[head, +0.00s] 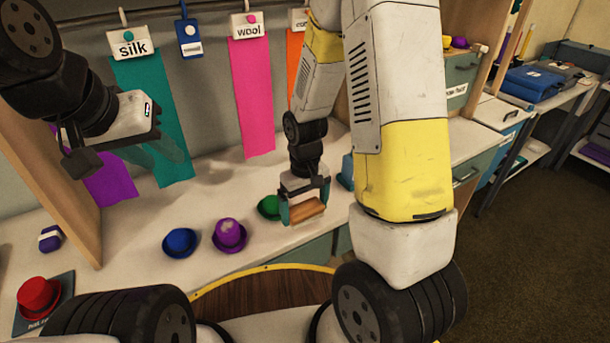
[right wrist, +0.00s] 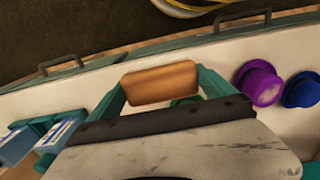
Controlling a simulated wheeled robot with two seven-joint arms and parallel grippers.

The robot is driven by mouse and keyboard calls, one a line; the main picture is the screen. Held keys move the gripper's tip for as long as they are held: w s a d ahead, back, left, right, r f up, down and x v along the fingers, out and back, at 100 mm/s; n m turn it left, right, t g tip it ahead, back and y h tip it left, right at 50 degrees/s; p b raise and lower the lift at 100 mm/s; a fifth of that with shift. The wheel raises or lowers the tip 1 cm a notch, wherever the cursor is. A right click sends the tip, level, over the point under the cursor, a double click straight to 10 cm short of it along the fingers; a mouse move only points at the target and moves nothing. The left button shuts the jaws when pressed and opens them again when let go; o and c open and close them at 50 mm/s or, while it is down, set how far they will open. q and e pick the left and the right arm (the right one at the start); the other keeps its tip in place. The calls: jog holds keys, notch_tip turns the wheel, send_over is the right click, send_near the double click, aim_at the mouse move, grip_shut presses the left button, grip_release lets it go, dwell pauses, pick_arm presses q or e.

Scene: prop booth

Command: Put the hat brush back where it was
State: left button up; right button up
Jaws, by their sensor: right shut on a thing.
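My right gripper (head: 303,212) is shut on the hat brush (head: 308,211), a brown wooden block held crosswise between teal fingers. The brush also shows in the right wrist view (right wrist: 160,83). It is held just above the counter, right of and partly in front of a green hat (head: 268,207). The brush's underside is hidden. My left gripper (head: 155,152) hangs in front of the teal silk cloth, high at the left. Its teal fingers seem apart with nothing between them, though they blend with the cloth.
On the counter (head: 205,272) stand a purple hat (head: 229,235), a blue hat (head: 179,242) and a purple-and-white item (head: 50,238). A red hat (head: 38,296) sits on a dark labelled mat at the front left. Teal boxes (right wrist: 40,135) stand beyond the brush. Cloths hang behind.

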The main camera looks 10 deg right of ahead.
jog(key=w+d, duration=0.1)
jog(key=w, duration=0.3)
jog(key=w+d, duration=0.2)
jog(key=w, duration=0.2)
jog(key=w+d+f, duration=0.1)
jog(key=w, duration=0.3)
jog(key=shift+w+d+f, duration=0.1)
jog(key=shift+d, duration=0.3)
jog(key=shift+w+d+f, duration=0.15)
jog(key=shift+w+f, duration=0.05)
jog(key=shift+w, duration=0.05)
jog(key=shift+f, duration=1.6)
jog(key=shift+f, duration=0.15)
jog(key=o, duration=1)
jog(key=shift+c, duration=0.2)
